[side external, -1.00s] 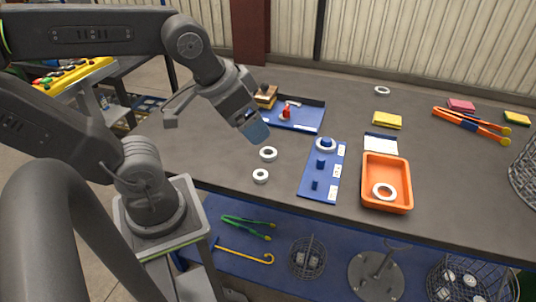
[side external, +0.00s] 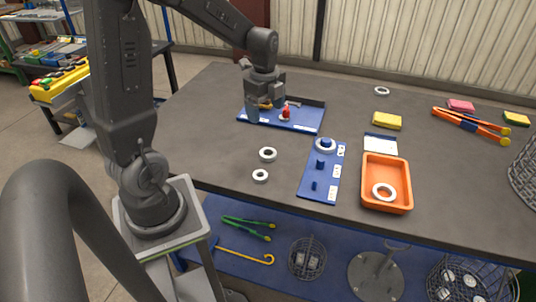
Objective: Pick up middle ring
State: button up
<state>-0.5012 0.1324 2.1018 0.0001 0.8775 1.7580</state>
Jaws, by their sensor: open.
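Two white rings lie flat on the dark table, a larger one (side external: 268,154) and a smaller one (side external: 260,175) in front of it. Another white ring (side external: 325,145) sits around the back peg of the blue peg board (side external: 308,187). A further ring (side external: 384,191) lies in the orange tray (side external: 400,208), and one (side external: 382,90) lies at the back of the table. Which one is the middle ring is not marked. My gripper (side external: 266,112) is open and points down over the left part of the blue tray, behind the two loose rings and apart from them.
The blue tray (side external: 309,119) holds a red item (side external: 286,113) close to my gripper. Yellow (side external: 387,121) and pink (side external: 461,105) blocks, orange tongs (side external: 470,125) and a wire basket (side external: 526,172) stand to the right. The table left of the loose rings is clear.

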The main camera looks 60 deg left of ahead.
jog(key=a+f+m, duration=0.1)
jog(key=f, duration=0.1)
send_over(267, 155)
jog(key=f, duration=0.8)
jog(key=shift+s+a, duration=0.2)
jog(key=shift+s, duration=0.1)
jog(key=shift+w+d+f, duration=0.1)
jog(key=shift+w+f, duration=0.05)
jog(key=shift+f, duration=1.15)
jog(key=shift+w+d+f, duration=0.1)
jog(key=shift+f, duration=1.2)
jog(key=shift+c, duration=0.3)
jog(key=c, duration=1)
jog(key=shift+r, duration=0.1)
